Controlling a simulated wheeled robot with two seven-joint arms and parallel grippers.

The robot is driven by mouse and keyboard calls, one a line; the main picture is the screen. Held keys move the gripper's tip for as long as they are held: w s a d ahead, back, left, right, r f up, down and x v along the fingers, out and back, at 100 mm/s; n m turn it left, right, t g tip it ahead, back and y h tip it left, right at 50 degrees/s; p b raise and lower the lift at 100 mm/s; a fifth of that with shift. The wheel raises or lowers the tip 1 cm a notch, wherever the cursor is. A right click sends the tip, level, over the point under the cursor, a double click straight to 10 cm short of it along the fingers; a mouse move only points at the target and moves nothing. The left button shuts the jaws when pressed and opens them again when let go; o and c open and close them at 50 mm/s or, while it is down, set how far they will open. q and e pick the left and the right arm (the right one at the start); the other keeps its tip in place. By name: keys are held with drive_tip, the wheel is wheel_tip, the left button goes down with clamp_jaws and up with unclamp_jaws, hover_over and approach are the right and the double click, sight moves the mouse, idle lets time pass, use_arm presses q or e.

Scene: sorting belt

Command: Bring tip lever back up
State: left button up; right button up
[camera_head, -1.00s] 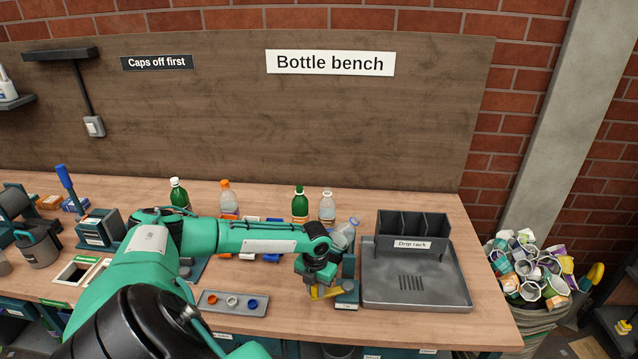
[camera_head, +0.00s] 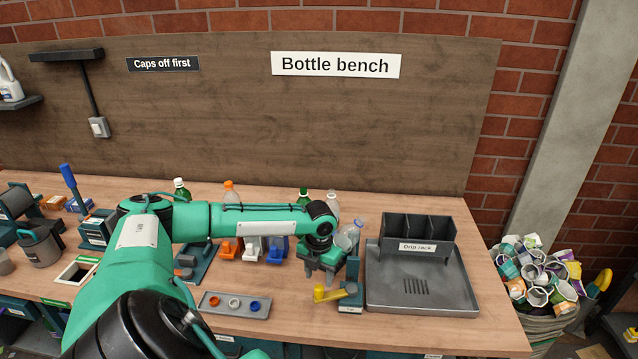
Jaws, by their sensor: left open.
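A clear bottle (camera_head: 349,235) leans tilted at the top of the stand, partly hidden by my arm. My left gripper (camera_head: 322,278) points down just above and behind the lever. Its fingers are apart with nothing between them, and it looks clear of the lever. My right gripper is out of view.
A grey drip tray (camera_head: 450,290) with a dark drip rack (camera_head: 416,238) stands to the right. A small cap tray (camera_head: 234,305) lies front left. Several bottles, including an orange-capped one (camera_head: 231,192), stand behind my arm. Bare bench lies in front of the lever.

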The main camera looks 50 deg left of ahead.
use_arm(q)
wheel_tip(320, 180, up, 7)
drive_tip(key=b, duration=0.1)
drive_tip(key=shift+r, duration=0.2)
drive_tip(key=shift+c, duration=0.2)
